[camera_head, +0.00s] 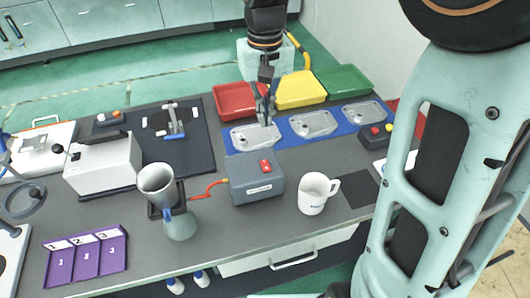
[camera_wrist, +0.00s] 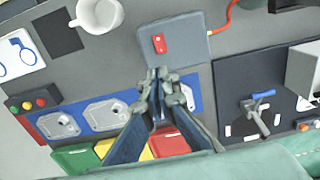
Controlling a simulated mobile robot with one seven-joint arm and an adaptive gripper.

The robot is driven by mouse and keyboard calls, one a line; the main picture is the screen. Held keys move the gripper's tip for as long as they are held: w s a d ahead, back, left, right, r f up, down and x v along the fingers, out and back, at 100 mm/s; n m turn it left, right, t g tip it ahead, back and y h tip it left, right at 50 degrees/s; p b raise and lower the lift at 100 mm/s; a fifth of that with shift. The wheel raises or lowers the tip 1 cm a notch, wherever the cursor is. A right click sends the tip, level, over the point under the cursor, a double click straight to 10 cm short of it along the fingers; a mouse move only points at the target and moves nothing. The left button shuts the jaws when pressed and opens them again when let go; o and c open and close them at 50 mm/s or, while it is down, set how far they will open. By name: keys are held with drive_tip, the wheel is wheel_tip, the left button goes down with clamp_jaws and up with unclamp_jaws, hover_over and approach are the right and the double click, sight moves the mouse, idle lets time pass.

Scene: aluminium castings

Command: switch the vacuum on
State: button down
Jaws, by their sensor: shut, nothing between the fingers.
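A grey box (camera_head: 252,184) with a red switch (camera_head: 265,166) on its top stands near the middle of the table; I take it to be the vacuum unit. A red hose (camera_head: 207,188) runs from its left side. In the wrist view the box (camera_wrist: 190,38) and the switch (camera_wrist: 159,43) lie just beyond my fingertips. My gripper (camera_head: 264,118) points down behind the box, over the blue mat, apart from the switch. In the wrist view its fingers (camera_wrist: 160,76) are together and empty. I cannot tell which way the switch is set.
A white mug (camera_head: 313,196) stands right of the box, and a funnel-like cup (camera_head: 157,181) on its left. Castings (camera_head: 313,123) lie on the blue mat (camera_head: 285,131). Red (camera_head: 238,101), yellow (camera_head: 299,91) and green (camera_head: 343,81) trays stand behind. A button box (camera_head: 376,135) sits at right.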

sight(266, 166)
wheel_tip(266, 166, down, 14)
drive_tip(key=shift+r+p, duration=0.1)
drive_tip(key=shift+p, duration=0.4)
drive_tip(key=shift+w+f+b, duration=0.1)
drive_tip(key=shift+f+b, duration=0.35)
drive_tip(key=shift+s, duration=0.2)
drive_tip(key=shift+s+d+r, duration=0.2)
drive_tip(key=shift+s+d, duration=0.05)
drive_tip(key=shift+s, duration=0.35)
